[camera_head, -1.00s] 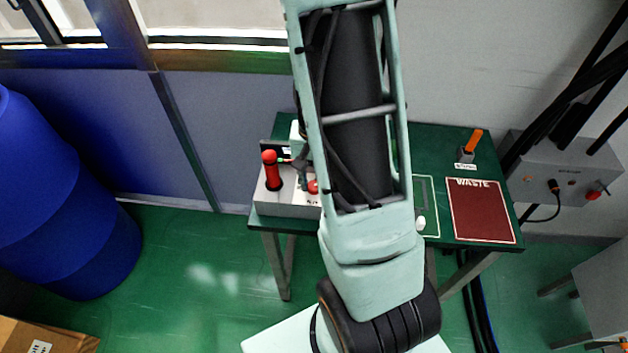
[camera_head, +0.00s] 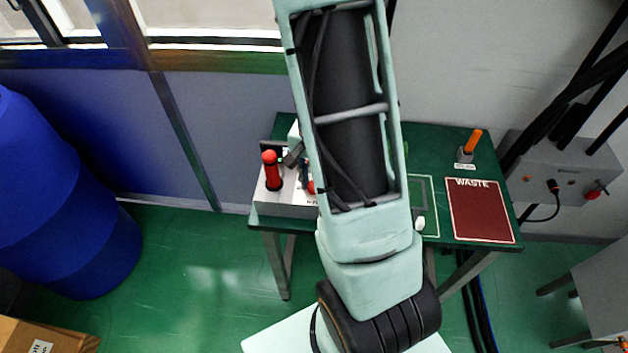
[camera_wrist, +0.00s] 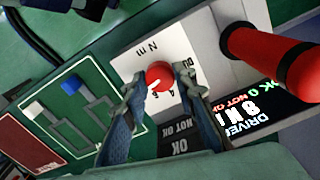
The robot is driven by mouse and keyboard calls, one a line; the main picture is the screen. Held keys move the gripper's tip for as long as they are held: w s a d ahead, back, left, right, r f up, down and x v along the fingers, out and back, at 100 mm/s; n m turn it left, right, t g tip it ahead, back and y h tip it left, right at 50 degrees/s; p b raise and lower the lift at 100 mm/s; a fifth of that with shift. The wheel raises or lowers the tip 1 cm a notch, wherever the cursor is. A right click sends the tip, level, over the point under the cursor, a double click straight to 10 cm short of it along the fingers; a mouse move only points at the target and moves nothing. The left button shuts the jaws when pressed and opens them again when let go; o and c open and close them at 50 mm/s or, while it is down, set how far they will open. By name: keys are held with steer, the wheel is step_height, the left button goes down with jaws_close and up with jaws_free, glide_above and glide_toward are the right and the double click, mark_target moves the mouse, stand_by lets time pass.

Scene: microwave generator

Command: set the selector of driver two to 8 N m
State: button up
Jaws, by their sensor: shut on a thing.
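In the wrist view the red round selector knob (camera_wrist: 159,75) sits on a white dial face marked "N m", with a white pointer mark on it. My gripper (camera_wrist: 157,84) has one finger on each side of the knob and is shut on it. Beside it a black display (camera_wrist: 250,118) reads "DRIVER" and "8 N"; the rest, including the driver number, is cut off or hidden. In the head view the knob (camera_head: 311,187) shows partly at my arm's edge on the grey box (camera_head: 285,207); my fingertips are mostly hidden there.
A red upright driver (camera_head: 271,172) stands close to the knob; it also looms in the wrist view (camera_wrist: 285,60). A red WASTE area (camera_head: 480,210) and an orange-handled item (camera_head: 475,141) are on the green table at right. A blue barrel (camera_head: 60,200) stands left.

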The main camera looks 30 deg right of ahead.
steer(key=o, duration=1.2)
steer(key=shift+c, duration=0.2)
step_height(320, 180, up, 12)
